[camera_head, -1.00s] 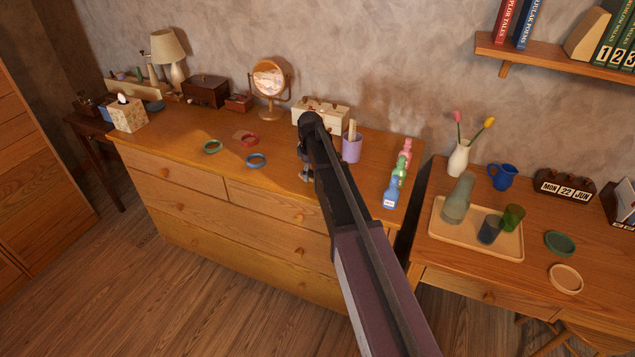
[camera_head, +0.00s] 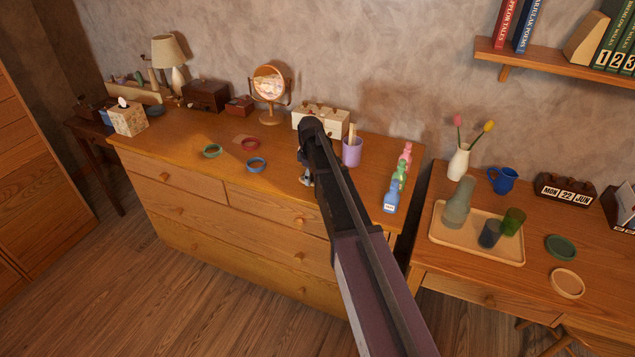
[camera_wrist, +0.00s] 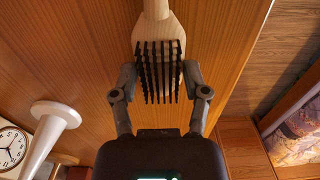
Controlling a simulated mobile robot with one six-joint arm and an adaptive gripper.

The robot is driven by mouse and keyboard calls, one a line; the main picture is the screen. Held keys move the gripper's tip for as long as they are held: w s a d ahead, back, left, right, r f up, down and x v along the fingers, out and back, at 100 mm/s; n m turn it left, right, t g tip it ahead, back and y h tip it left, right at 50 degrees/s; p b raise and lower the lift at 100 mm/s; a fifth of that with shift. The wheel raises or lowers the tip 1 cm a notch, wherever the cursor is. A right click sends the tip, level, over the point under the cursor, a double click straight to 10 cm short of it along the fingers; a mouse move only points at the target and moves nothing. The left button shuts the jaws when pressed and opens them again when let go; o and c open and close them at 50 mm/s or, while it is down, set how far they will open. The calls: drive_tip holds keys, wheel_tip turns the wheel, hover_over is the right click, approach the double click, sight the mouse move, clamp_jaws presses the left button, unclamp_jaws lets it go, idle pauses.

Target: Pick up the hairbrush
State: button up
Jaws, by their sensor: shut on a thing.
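The hairbrush (camera_wrist: 158,65) shows in the wrist view, with a pale wooden handle and head and rows of black bristles facing the camera. Its handle runs up out of the top of the picture. My gripper (camera_wrist: 160,82) has one finger on each side of the brush head and is shut on it. In the head view my gripper (camera_head: 306,178) is over the dresser top (camera_head: 225,185), left of the lilac cup. The brush cannot be made out there, as my arm covers much of that spot.
Close by stand the lilac cup (camera_head: 352,152), a cream box (camera_head: 322,117), a round mirror (camera_head: 270,82) and coloured bottles (camera_head: 397,180). A tray (camera_head: 480,246) with glassware sits on the right table.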

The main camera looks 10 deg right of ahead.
idle(0.4)
wheel_tip(320, 180, up, 3)
drive_tip(key=p, duration=0.3)
drive_tip(key=shift+r, duration=0.15)
drive_tip(key=shift+s+r+p, duration=0.2)
drive_tip(key=shift+r+p, duration=0.15)
drive_tip(key=shift+p, duration=0.15)
drive_tip(key=s+p, duration=0.1)
drive_tip(key=s, duration=1.4)
drive_tip(key=shift+s+d+r, duration=0.25)
drive_tip(key=shift+s+r, duration=0.05)
drive_tip(key=shift+r, duration=0.15)
drive_tip(key=shift+s, duration=0.1)
